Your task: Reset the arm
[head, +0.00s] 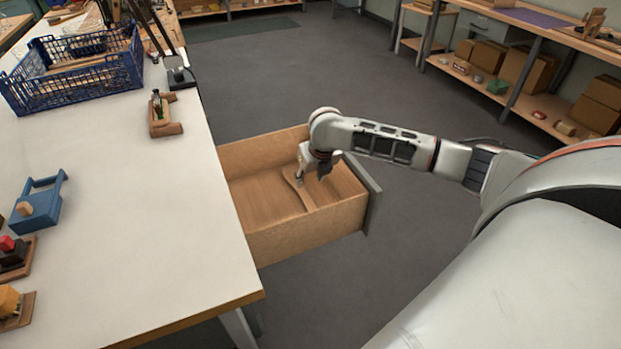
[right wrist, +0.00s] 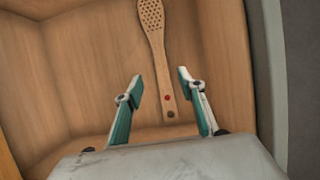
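My right gripper (head: 313,171) is inside the open wooden drawer (head: 305,221), over its floor. In the right wrist view the gripper (right wrist: 161,82) has its two teal-edged fingers spread apart with nothing held between them. A wooden brush body (right wrist: 157,45) with a perforated head lies on the drawer floor. Its handle, with a red dot and a dark dot near the end, runs between the fingers as seen from above. The brush body also shows in the head view (head: 297,190), partly near the gripper. My left gripper is not in view.
The white worktable (head: 150,230) holds a blue crate (head: 75,72), a small wooden holder (head: 163,118) and a blue fixture (head: 40,203). The drawer walls and grey front (head: 373,200) surround my right gripper. Shelves with boxes (head: 525,75) stand at the right; open floor lies between.

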